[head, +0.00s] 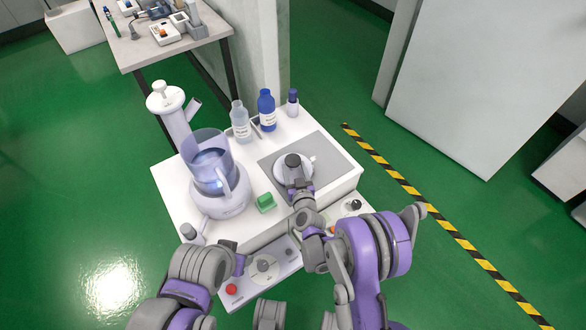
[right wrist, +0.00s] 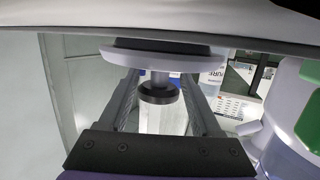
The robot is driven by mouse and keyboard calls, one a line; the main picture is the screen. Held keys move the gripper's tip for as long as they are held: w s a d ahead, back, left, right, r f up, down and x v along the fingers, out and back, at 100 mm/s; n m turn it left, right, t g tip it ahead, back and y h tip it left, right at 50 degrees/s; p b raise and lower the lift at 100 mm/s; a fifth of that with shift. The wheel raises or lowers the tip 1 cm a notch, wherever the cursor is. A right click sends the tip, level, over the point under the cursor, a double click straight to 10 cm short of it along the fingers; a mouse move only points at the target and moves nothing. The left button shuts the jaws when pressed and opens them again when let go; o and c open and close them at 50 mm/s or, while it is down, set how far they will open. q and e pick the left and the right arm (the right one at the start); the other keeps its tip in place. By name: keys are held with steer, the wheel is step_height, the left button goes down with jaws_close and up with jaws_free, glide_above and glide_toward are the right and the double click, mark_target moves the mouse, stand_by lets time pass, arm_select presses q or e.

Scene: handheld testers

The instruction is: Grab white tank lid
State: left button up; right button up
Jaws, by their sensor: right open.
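The white tank lid (head: 281,171) is a round white disc with a dark knob on top. It lies on the grey pad (head: 334,157) at the right of the white tester. My right gripper (head: 298,186) is over the lid's near side. In the right wrist view the open fingers (right wrist: 160,98) stand on both sides of the lid's stem and dark knob, with gaps showing; the lid's white disc (right wrist: 112,56) lies beyond them. My left arm shows at the lower left, but I cannot make out its fingers.
A clear jug (head: 206,160) on a white base stands left of the lid. A green block (head: 266,203) lies between them. Behind are a clear bottle (head: 240,124), a blue bottle (head: 266,112) and a small vial (head: 292,104). A control panel (head: 264,265) is in front.

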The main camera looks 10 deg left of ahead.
jaws_close()
stand_by(0.3)
